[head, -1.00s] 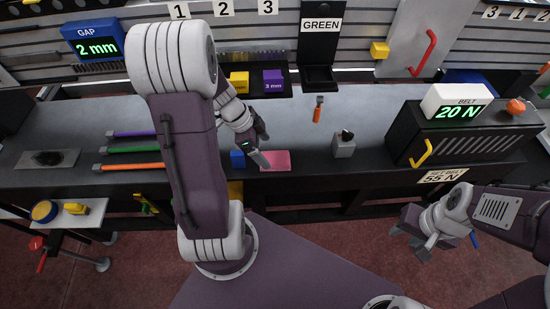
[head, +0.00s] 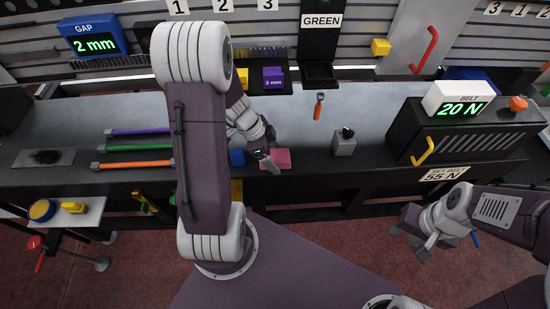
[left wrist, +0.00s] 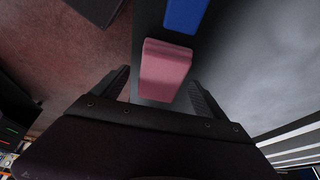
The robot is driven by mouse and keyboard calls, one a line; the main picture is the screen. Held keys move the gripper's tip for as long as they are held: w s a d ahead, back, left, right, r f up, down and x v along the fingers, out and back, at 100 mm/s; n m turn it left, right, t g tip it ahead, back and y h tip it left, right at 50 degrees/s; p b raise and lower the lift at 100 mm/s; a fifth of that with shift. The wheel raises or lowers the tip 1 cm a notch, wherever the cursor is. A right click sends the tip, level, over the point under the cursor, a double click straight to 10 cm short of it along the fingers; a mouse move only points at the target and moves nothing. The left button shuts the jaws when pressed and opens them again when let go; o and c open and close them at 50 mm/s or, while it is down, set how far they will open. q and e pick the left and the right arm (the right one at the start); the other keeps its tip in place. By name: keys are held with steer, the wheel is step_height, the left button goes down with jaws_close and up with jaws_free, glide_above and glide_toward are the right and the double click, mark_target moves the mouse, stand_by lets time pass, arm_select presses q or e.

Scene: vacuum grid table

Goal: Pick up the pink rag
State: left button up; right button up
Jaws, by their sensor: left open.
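The pink rag (head: 280,160) lies flat on the front edge of the grey workbench, just right of a blue block. In the left wrist view the rag (left wrist: 166,72) sits between and ahead of the two fingers of my left gripper (left wrist: 160,88). In the head view my left gripper (head: 272,162) is over the rag's left part, which it partly hides. It is open and empty; I cannot tell its height above the rag. My right gripper (head: 424,245) hangs at the right in front of the bench, away from the rag; its jaw state is unclear.
A blue block (head: 237,157) stands close left of the rag. Green (head: 140,149) and orange (head: 135,164) bars lie farther left. A grey box with a black knob (head: 344,144) and an orange-handled tool (head: 318,107) stand to the right. Bench is clear between them.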

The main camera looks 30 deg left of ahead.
mark_target(280, 155)
arm_select(q)
steer(key=shift+f+b, duration=0.2)
steer(key=shift+b, duration=0.3)
stand_by(0.4)
steer(key=c, duration=1.5)
steer(key=shift+o, duration=0.2)
steer(key=shift+r+p, duration=0.65)
steer(key=shift+p, duration=0.2)
step_height(280, 155, up, 3)
steer(key=shift+r+p, duration=0.2)
steer(key=shift+p, duration=0.15)
steer(key=s+d+r, duration=0.6)
steer(key=s+d, duration=0.1)
steer(key=s, duration=0.1)
steer(key=shift+s+d+r+b, duration=0.35)
steer(key=shift+d+r+b, duration=0.05)
steer(key=o, duration=0.7)
steer(key=c, duration=0.5)
